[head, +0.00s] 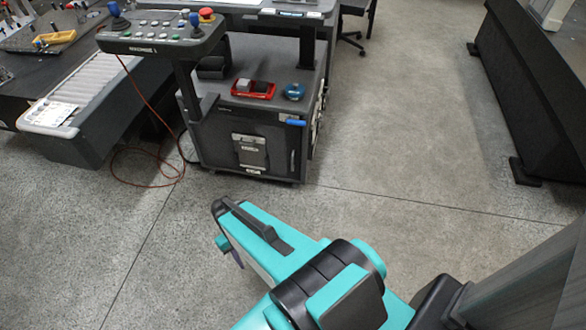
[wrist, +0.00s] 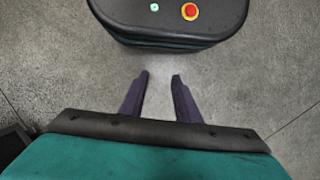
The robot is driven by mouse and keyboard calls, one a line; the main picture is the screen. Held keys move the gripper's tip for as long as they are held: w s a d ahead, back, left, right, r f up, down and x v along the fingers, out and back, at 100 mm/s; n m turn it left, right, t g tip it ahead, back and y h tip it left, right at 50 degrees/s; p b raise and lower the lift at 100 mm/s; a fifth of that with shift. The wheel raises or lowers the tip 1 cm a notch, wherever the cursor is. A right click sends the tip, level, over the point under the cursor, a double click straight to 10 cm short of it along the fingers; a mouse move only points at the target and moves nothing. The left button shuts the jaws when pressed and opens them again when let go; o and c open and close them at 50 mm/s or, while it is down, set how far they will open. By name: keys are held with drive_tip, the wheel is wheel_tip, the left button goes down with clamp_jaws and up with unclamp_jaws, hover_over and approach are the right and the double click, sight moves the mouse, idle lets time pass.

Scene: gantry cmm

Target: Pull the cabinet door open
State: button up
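The dark grey cabinet (head: 215,135) stands on the floor under the control console in the head view. Its front face looks toward me and appears shut. A light grey plate (head: 250,150) sits mid-face, a slim dark vertical handle-like bar (head: 292,163) is near the right edge, and a small blue piece (head: 296,122) is at the upper right. My gripper is in front of the cabinet and apart from it; the arm partly hides it in the head view. In the wrist view my gripper (wrist: 161,76) has its two purple fingers apart, with only bare floor between them.
The control console (head: 150,45) has joysticks and a red stop button (head: 206,14). A dark rounded panel (wrist: 170,22) shows ahead of the fingers. A red cable (head: 150,165) lies left of the cabinet. A long dark base (head: 535,90) stands right. Floor between is clear.

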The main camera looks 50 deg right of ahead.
drive_tip(key=w+d+f+m+t+b, duration=0.1)
drive_tip(key=w+d+f+t+b, duration=0.25)
drive_tip(key=w+d+b, duration=0.75)
drive_tip(key=m+t+h+b, duration=0.3)
drive_tip(key=t+b, duration=0.2)
drive_tip(key=b, duration=1.6)
approach(292, 161)
drive_tip(key=r, duration=0.2)
drive_tip(key=shift+s+d, duration=0.15)
drive_tip(key=shift+s, duration=0.15)
drive_tip(key=shift+f+g, duration=0.15)
drive_tip(key=shift+g, duration=0.1)
drive_tip(key=b+x, duration=0.1)
drive_tip(key=x, duration=0.3)
drive_tip(key=b+x, duration=0.2)
drive_tip(key=x, duration=0.3)
drive_tip(key=b+x, duration=0.1)
drive_tip(key=x, duration=0.3)
drive_tip(key=shift+w+a+f+b, duration=0.25)
drive_tip(key=shift+f+b, duration=0.1)
drive_tip(key=shift+b, duration=0.05)
